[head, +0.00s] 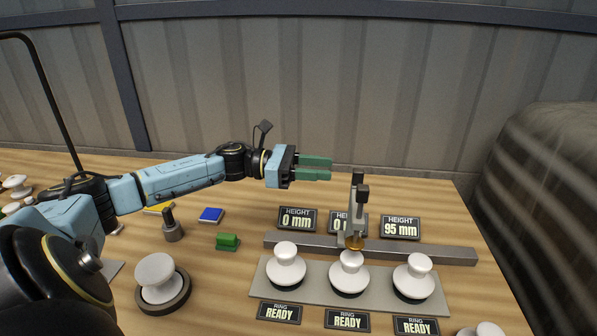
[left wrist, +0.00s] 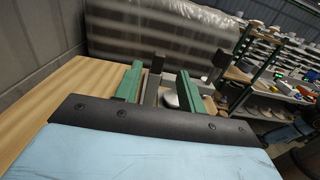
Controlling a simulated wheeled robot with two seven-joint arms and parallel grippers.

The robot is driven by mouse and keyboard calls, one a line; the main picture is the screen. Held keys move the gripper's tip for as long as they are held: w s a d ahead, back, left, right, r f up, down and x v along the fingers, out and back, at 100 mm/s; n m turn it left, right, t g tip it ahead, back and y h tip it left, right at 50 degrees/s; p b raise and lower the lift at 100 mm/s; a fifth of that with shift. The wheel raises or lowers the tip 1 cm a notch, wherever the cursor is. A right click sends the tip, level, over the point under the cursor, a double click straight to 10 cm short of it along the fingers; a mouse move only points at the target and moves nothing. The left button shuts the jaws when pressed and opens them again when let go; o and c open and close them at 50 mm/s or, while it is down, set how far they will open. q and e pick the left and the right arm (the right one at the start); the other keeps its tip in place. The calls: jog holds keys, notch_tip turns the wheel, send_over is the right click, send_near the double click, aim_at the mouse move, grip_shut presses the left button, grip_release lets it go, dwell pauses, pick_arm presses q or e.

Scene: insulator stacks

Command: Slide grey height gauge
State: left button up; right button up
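The grey height gauge (head: 350,222) stands upright on the long grey rail (head: 438,254), with a brass disc low on its front. It stands behind the middle of three white insulators, above the grey plate (head: 263,284). My left gripper (head: 328,168) is in the air left of the gauge's top, its green fingers pointing right. In the left wrist view the fingers (left wrist: 160,72) are apart, with the gauge's dark upright (left wrist: 153,82) seen beyond and between them. The gripper looks empty and apart from the gauge. My right gripper is out of view.
Height signs stand behind the rail: 0 mm (head: 297,219), a middle one partly hidden by the gauge, and 95 mm (head: 400,228). Three READY signs (head: 347,320) lie in front. A white insulator (head: 156,278) on a dark round base and a green block (head: 228,241) are left.

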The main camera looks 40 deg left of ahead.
pick_arm(q)
jog(key=shift+b+v, duration=0.3)
jog(key=shift+v, duration=2.15)
jog(key=shift+r, duration=0.1)
